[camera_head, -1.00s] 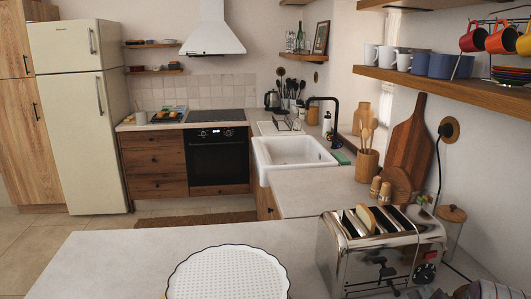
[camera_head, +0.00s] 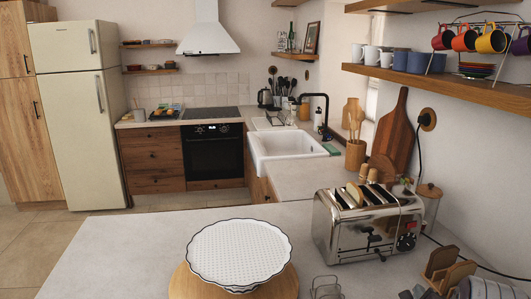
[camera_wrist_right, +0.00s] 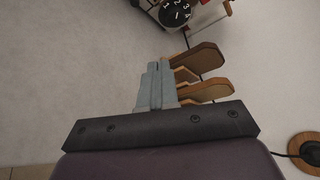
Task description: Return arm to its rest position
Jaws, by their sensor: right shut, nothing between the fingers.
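My right gripper (camera_head: 415,292) is only just in the head view, low at the bottom right edge, in front of the toaster. In the right wrist view its two grey fingers (camera_wrist_right: 155,88) are pressed together with nothing between them. They appear beside brown wooden pieces (camera_wrist_right: 203,60), which also show in the head view (camera_head: 441,262); I cannot tell whether they touch. My left gripper is out of view.
A chrome toaster (camera_head: 365,230) with bread slices stands on the pale counter (camera_head: 110,255). A white plate (camera_head: 238,250) rests on a round wooden board (camera_head: 190,284). A shelf (camera_head: 450,85) with mugs overhangs the right side. The counter's left part is clear.

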